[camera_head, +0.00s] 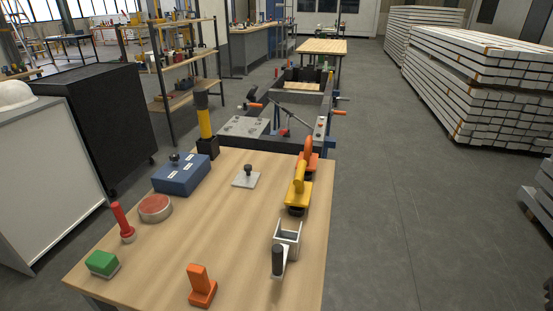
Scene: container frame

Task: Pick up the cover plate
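A small light-grey square plate with a dark knob on top, which looks like the cover plate (240,182), lies flat on the wooden table (215,240). It sits near the middle of the table's far half, with bare wood around it. Its knob points up and nothing covers it. My gripper is not in view, so its place relative to the plate cannot be told.
A blue box (181,179) with a dark knob stands left of the plate. A yellow-handled tool (298,190) and a grey bracket with a black grip (288,238) stand right. A red-topped round pad (155,208) lies left. The dark container frame (285,145) adjoins the far edge.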

